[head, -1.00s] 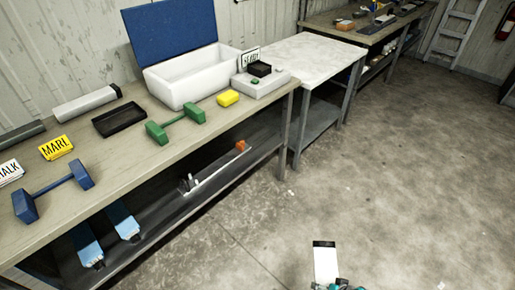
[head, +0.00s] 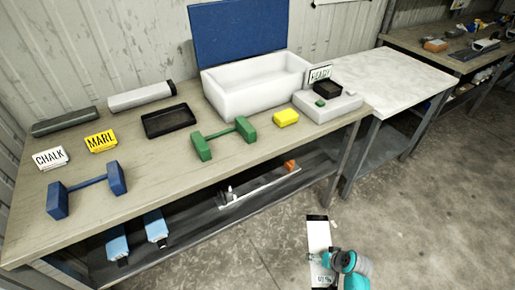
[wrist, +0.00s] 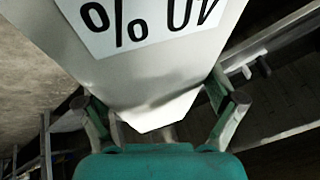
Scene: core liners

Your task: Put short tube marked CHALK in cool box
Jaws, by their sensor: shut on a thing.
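My gripper (wrist: 160,108) is shut on a white object (wrist: 150,75) with black lettering, partly legible as a percent sign and figures. In the head view this object (head: 319,238) is long and pale with a black end, held over the floor in front of the bench. The white cool box (head: 250,93) stands on the bench with its blue lid (head: 238,40) open. A white card marked CHALK (head: 50,158) is at the bench's left, in front of a dark grey tube (head: 66,122). A paler tube (head: 142,95) lies behind. No marking is readable on either tube.
The bench (head: 150,195) also bears a yellow MARL card (head: 100,141), a black tray (head: 169,121), blue (head: 88,188) and green (head: 224,138) dumbbell-shaped pieces, a yellow block (head: 286,118) and a scale-like device (head: 328,105). The floor at right (head: 440,210) is clear.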

